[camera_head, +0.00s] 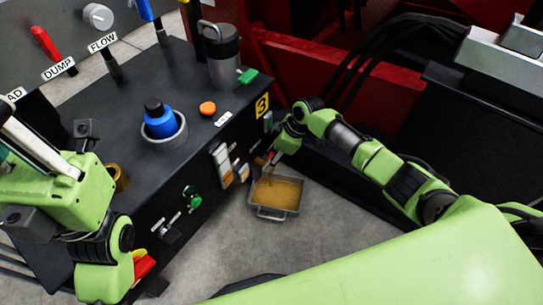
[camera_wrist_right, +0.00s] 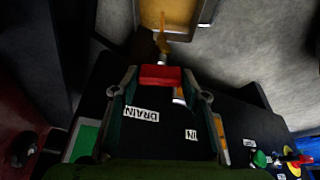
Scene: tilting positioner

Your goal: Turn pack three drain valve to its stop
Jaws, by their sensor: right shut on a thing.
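The drain valve's red handle (camera_wrist_right: 160,77) sits between the two fingers of my right gripper (camera_wrist_right: 161,90) in the right wrist view. The gripper is shut on it, beside the "DRAIN" label (camera_wrist_right: 141,114). A brass spout (camera_wrist_right: 162,43) lies just beyond the handle. Amber liquid runs from it into a grey tray (camera_head: 270,213) on the floor. In the head view my right gripper (camera_head: 272,157) is at the black pack's front, below the yellow "3" plate (camera_head: 262,105), and partly hides the valve.
The black bench top (camera_head: 110,140) carries a blue knob (camera_head: 158,118), an orange button (camera_head: 207,108) and a metal canister (camera_head: 223,58). Levers marked "DUMP" and "FLOW" stand behind. Red machinery (camera_head: 310,70) and dark hoses are at the back right. Grey floor around the tray is clear.

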